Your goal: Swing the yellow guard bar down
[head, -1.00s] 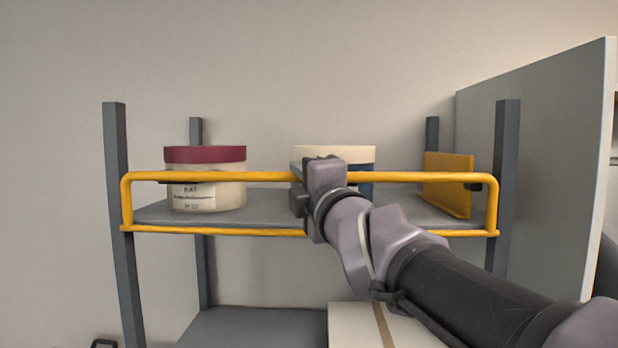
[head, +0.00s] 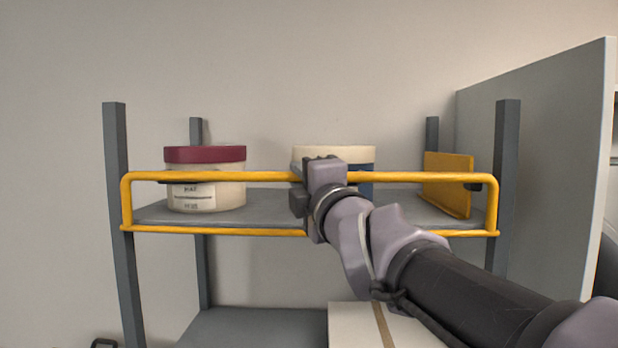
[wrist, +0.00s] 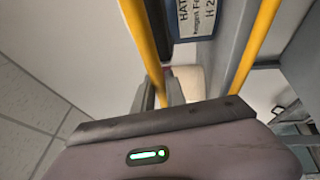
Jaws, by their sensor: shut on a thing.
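The yellow guard bar (head: 270,176) is a loop across the front of the upper shelf, its top rail raised above the shelf edge and its lower rail along that edge. My gripper (head: 310,170) is at the middle of the top rail, with its fingers mostly hidden behind my wrist. In the wrist view the bar (wrist: 143,45) runs between my gripper's fingers (wrist: 160,95), which are shut on it. The lower rail also shows there to the right, apart from the fingers.
On the shelf (head: 265,208) stand a tub with a dark red lid (head: 205,155) at left and a cream-lidded tub with a blue label (head: 335,154) behind my gripper. A yellow plate (head: 448,183) stands at right. A grey panel (head: 550,170) is beyond the right post. A box (head: 355,325) sits below.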

